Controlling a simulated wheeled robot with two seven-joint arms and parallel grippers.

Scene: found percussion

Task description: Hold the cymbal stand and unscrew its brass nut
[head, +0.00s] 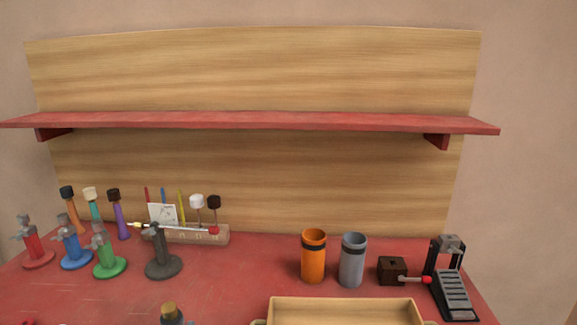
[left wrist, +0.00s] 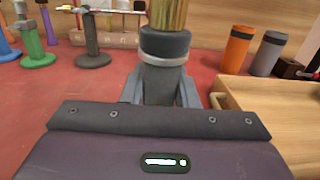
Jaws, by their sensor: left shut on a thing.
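A dark grey post with a pale ring and a ribbed brass-coloured top (left wrist: 165,14), seemingly the cymbal stand (left wrist: 163,45) and its nut, stands upright in the left wrist view. My left gripper (left wrist: 160,92) is shut on the post below the ring, one finger on each side. The brass top (head: 169,307) also shows at the bottom edge of the head view, with a bit of the dark post under it. The stand's lower part and base are hidden. My right gripper is in neither view.
A wooden tray (head: 345,302) lies right of the stand. Behind are red (head: 38,260), blue (head: 76,258), green (head: 109,268) and dark (head: 163,267) small stands, a mallet rack (head: 190,235), orange (head: 313,262) and grey (head: 352,265) cylinders, and a pedal (head: 455,290). A red shelf (head: 250,121) hangs above.

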